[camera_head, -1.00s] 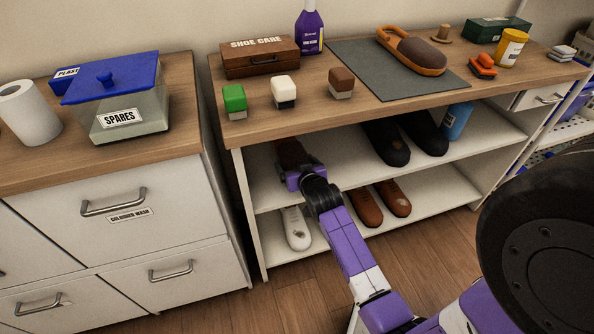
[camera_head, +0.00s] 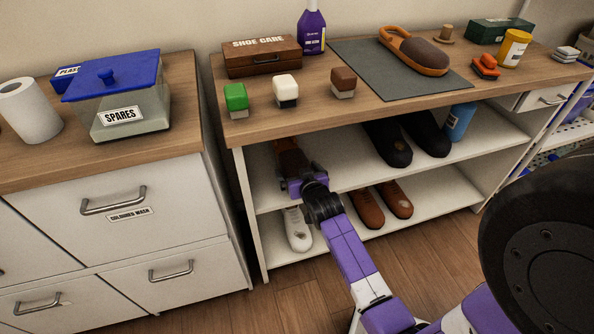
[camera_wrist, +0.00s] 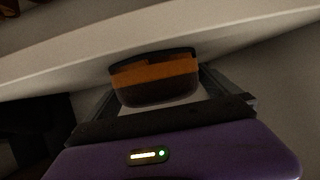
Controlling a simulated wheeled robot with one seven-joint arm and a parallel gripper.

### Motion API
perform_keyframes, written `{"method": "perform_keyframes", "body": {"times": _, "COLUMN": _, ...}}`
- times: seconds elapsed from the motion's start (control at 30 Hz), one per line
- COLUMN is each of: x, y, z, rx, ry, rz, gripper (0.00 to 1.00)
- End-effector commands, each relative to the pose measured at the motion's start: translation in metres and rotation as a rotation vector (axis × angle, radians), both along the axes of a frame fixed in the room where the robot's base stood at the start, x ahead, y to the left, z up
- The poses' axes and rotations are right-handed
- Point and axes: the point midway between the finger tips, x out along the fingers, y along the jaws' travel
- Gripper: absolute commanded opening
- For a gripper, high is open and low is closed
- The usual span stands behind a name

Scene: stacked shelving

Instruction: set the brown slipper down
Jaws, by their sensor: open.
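The brown slipper (camera_head: 287,155) rests on the upper shelf below the worktop, at the left end; its near end is partly hidden by my gripper. In the wrist view the slipper (camera_wrist: 155,79) shows end-on, dark brown with an orange-brown band. My gripper (camera_head: 297,176) is at the shelf's front left, just in front of the slipper. It is open, with its fingers to either side of the slipper's near end. Whether either finger touches it cannot be told.
Dark shoes (camera_head: 387,143) and a blue can (camera_head: 458,121) stand further right on this shelf. A white shoe (camera_head: 297,230) and brown shoes (camera_head: 366,208) are on the shelf below. Another slipper (camera_head: 413,52) lies on the grey mat (camera_head: 365,80) above. The worktop edge overhangs my gripper.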

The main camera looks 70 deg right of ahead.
Motion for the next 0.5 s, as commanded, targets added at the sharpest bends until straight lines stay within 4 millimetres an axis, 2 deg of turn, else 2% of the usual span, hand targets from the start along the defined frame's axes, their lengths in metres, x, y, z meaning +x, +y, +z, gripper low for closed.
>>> {"method": "perform_keyframes", "body": {"times": 0.5, "x": -0.058, "y": 0.067, "z": 0.037, "rx": 0.001, "ry": 0.002, "rz": 0.000, "gripper": 1.00}}
